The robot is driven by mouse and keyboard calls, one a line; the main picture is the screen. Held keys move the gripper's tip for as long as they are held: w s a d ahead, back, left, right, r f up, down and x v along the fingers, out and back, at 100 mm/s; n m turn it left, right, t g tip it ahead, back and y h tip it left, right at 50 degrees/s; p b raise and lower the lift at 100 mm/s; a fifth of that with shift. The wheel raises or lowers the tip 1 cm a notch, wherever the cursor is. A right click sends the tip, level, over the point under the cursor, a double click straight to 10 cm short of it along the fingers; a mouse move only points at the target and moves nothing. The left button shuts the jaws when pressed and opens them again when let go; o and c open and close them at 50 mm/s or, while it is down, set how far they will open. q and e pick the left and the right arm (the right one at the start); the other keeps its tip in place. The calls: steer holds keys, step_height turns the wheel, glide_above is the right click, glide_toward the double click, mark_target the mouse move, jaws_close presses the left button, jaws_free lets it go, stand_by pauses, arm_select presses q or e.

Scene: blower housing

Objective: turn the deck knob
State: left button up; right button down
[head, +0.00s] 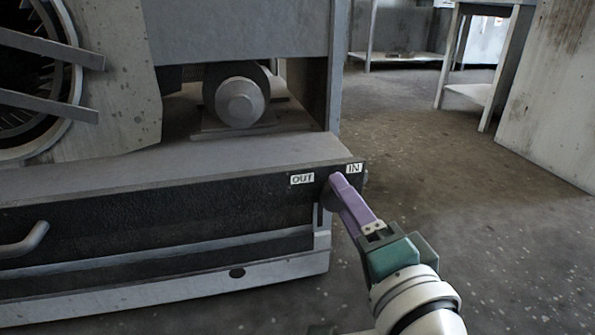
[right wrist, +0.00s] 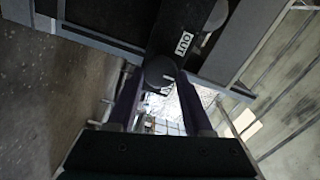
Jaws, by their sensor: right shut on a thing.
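The deck knob is a dark round knob at the right end of the black front panel (head: 180,211), between an OUT label (head: 302,179) and an IN label (head: 354,168). My right gripper (head: 339,184), with purple fingers, reaches it from the front right and covers much of it. In the right wrist view the knob (right wrist: 158,70) sits between the two fingertips, and the gripper (right wrist: 160,78) is shut on it. The OUT label (right wrist: 182,43) shows beyond it. How far the knob is turned cannot be told. My left gripper is out of view.
A grey handle (head: 24,241) sticks out of the panel at the far left. A motor (head: 240,98) stands on the deck behind the panel. Workbenches (head: 484,90) stand at the back right. The speckled floor (head: 455,185) right of the housing is clear.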

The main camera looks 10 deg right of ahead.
stand_by(0.4)
steer(key=shift+c, duration=1.5)
jaws_free()
steer(key=s+p, duration=0.3)
steer(key=s, duration=0.7)
steer(key=shift+d, duration=0.2)
